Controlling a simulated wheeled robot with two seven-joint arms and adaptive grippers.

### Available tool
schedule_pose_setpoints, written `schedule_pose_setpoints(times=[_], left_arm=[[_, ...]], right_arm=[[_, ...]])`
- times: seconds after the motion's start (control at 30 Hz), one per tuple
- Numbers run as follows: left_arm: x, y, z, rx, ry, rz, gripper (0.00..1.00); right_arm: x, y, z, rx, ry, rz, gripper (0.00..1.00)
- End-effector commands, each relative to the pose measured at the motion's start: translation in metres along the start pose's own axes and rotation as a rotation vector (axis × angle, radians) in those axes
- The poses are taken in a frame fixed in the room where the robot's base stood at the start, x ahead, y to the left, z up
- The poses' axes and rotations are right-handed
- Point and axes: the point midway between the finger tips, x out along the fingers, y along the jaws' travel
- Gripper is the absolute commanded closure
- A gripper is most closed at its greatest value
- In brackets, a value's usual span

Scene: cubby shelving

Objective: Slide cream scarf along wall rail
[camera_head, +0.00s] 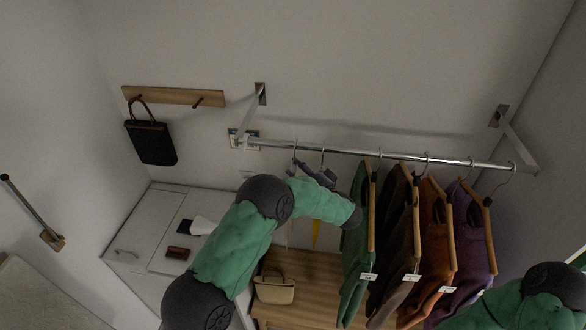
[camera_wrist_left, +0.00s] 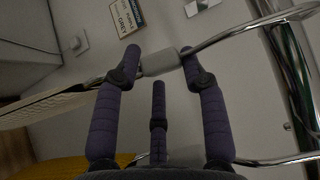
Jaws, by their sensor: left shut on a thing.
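The cream scarf (camera_wrist_left: 45,108) hangs at the left of the left wrist view, on one side of a chrome hanger (camera_wrist_left: 240,32). In the head view only a thin pale strip of it (camera_head: 289,236) shows behind my arm. My left gripper (camera_wrist_left: 160,62) is shut on the grey middle piece of that hanger, between its purple-grey fingers. In the head view the left gripper (camera_head: 315,172) is just below the wall rail (camera_head: 350,151), by two hanger hooks. My right arm enters at the bottom right of the head view; its gripper is out of view.
A yellow cloth (camera_head: 315,233) hangs close beside. Right of it, green (camera_head: 354,250), brown, orange and purple garments hang on the rail. A wall sign (camera_wrist_left: 127,17) reads partly "PURPLE" and "GREY". A black bag (camera_head: 151,143) hangs left; a beige handbag (camera_head: 274,290) stands below.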

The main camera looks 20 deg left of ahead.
Motion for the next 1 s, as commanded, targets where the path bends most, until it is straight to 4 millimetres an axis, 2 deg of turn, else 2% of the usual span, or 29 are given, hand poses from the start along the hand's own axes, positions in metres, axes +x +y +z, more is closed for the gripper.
schedule_pose_setpoints(times=[0.83,0.87,0.93,1.0], left_arm=[[-0.0039,-0.0010,-0.0040,-0.002,0.000,-0.001,0.96],[-0.0039,-0.0010,-0.0040,-0.002,0.000,-0.001,0.52],[-0.0039,-0.0009,-0.0040,-0.002,0.000,-0.001,0.32],[-0.0039,-0.0009,-0.0040,-0.002,0.000,-0.001,0.30]], right_arm=[[-0.0065,-0.0023,0.0002,0.000,0.000,0.000,0.49],[-0.0065,-0.0023,0.0002,0.000,0.000,0.000,0.49],[-0.0064,-0.0023,0.0002,0.000,0.000,0.000,0.49],[-0.0064,-0.0023,0.0003,0.000,0.000,0.000,0.49]])
